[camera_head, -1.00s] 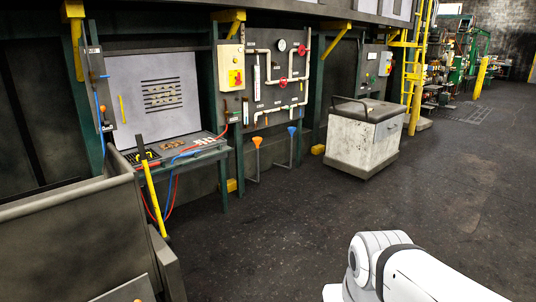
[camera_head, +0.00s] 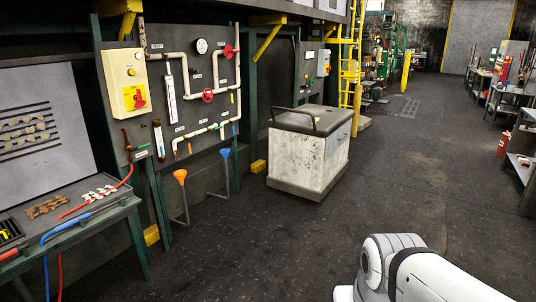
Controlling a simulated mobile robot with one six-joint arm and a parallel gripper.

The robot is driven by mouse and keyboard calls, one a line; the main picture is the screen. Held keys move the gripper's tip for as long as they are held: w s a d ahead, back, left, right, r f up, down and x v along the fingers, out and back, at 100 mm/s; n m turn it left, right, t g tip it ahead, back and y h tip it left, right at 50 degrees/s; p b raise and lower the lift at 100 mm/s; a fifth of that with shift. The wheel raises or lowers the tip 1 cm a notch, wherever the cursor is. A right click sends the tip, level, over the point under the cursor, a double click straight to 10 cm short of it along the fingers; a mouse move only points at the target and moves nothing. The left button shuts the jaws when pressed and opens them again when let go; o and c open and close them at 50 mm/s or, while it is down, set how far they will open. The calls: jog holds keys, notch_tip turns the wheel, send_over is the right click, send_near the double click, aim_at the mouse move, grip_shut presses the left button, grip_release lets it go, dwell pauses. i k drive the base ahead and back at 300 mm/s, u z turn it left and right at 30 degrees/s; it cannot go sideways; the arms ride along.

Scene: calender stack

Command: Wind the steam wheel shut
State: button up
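Two red handwheels sit on the white pipework of a dark wall panel (camera_head: 185,105) left of centre. The lower red wheel (camera_head: 208,95) is on the horizontal pipe in the middle. Small labels on the panel are mostly too small to read, so I cannot tell which wheel is the steam one. A round gauge (camera_head: 201,46) sits between the pipes. My white arm shows at the bottom right; my gripper is out of view.
A white cart (camera_head: 305,160) with a dark top and handle stands right of the panel. A workbench (camera_head: 95,215) with hoses is at the left. Orange (camera_head: 180,177) and blue (camera_head: 225,155) funnels stand below the panel. The dark floor (camera_head: 300,245) ahead is open.

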aim_at(209, 95)
jog(key=z, duration=0.05)
jog(key=i, duration=1.8)
jog(key=u, duration=0.3)
jog(key=i, duration=1.95)
jog(key=u, duration=0.35)
jog(key=i, duration=1.05)
jog(key=u, duration=0.25)
